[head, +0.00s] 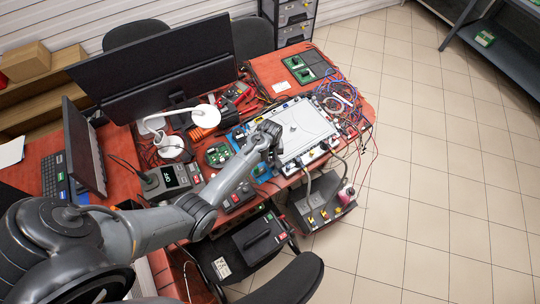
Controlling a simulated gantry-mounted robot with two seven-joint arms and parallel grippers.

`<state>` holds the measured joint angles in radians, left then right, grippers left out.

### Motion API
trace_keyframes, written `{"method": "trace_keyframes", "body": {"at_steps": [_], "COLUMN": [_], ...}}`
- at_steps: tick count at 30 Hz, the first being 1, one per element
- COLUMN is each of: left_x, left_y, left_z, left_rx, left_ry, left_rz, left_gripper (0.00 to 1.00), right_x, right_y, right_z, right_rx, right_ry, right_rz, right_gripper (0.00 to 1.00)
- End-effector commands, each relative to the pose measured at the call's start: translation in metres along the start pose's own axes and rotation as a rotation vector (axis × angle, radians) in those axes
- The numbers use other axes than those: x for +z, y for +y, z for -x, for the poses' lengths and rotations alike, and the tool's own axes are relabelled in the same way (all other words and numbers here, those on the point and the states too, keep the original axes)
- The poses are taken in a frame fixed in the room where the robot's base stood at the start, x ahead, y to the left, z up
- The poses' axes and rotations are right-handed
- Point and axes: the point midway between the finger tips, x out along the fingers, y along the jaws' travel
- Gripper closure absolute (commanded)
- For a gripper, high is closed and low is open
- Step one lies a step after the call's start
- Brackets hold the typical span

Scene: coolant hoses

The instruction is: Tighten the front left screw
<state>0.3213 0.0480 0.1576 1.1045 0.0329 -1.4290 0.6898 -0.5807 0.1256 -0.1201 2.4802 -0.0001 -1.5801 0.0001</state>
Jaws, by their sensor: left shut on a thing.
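The grey metal cold-plate unit (305,130) lies on the red workbench with small fittings along its edges. My left gripper (275,158) is at the unit's left edge, near the front left corner, pointing down. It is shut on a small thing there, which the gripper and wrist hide. The front left screw cannot be made out at this size. My right gripper is not in view.
Hoses (308,187) run from the unit's front edge down to a coolant box (322,212) below. Tangled cables (340,97) lie to the right. A control box (172,181), a lamp and monitors crowd the left. Open tiled floor (440,180) lies right.

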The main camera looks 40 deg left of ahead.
Motion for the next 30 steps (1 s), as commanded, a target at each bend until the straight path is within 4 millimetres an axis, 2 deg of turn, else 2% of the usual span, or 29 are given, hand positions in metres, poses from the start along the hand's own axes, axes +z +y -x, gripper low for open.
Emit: {"method": "trace_keyframes", "body": {"at_steps": [1, 12, 30], "left_x": [0.000, -0.001, 0.000], "left_y": [0.000, 0.000, 0.001], "left_z": [0.005, 0.004, 0.002], "left_rx": [-0.001, -0.002, -0.001], "left_ry": [-0.001, 0.000, 0.000], "left_rz": [-0.036, -0.382, -0.952], "left_gripper": [1.00, 1.00, 1.00], "right_x": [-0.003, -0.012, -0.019], "right_y": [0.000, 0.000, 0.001], "right_z": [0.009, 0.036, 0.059], "right_rx": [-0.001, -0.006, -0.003], "right_ry": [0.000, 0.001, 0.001], "right_rz": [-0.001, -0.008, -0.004], "right_gripper": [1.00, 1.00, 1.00]}}
